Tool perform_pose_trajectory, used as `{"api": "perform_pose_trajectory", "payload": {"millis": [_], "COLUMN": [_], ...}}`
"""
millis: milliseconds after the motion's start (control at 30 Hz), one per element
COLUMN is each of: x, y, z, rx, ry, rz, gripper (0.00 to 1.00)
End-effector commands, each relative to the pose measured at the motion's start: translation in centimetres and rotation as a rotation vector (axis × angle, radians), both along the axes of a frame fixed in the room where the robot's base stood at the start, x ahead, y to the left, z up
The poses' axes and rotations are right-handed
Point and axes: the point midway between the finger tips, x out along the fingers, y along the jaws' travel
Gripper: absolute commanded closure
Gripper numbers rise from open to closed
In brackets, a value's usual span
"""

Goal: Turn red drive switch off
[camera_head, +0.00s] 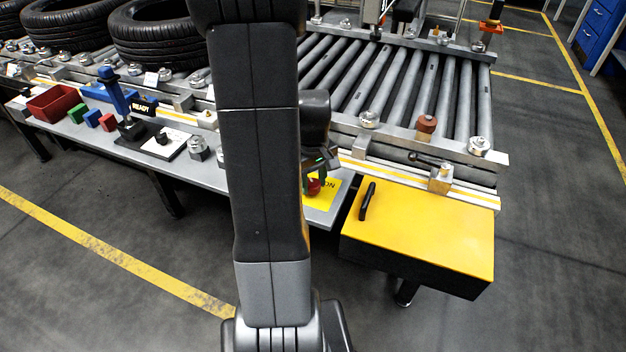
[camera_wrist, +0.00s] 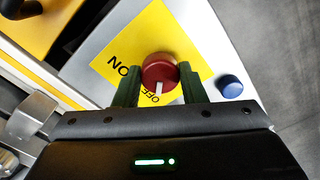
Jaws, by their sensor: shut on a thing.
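The red drive switch (camera_wrist: 159,71) is a round red knob with a white pointer mark. It stands on a yellow label (camera_wrist: 117,55) with the words ON and OFF. In the wrist view the white mark points down toward the OFF lettering. My gripper (camera_wrist: 160,80) has its green fingers on either side of the knob, shut on it. In the head view the knob (camera_head: 313,187) shows small under my gripper (camera_head: 314,178), and my arm hides part of the panel.
A blue button (camera_wrist: 229,86) sits right of the label in the wrist view. A yellow box (camera_head: 430,235) with a black handle stands to the right in the head view. Behind is the roller conveyor (camera_head: 400,85). A red bin (camera_head: 55,103) and small blocks lie on the left shelf.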

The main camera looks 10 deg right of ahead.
Motion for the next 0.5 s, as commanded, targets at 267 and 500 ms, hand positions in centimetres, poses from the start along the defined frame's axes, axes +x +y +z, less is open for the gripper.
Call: {"api": "perform_pose_trajectory", "payload": {"millis": [267, 500], "x": [0.14, 0.14], "y": [-0.03, -0.03], "z": [0.13, 0.13], "rx": [-0.001, -0.002], "ry": [-0.005, -0.004], "rz": [0.035, 0.037], "gripper": [0.85, 0.85]}}
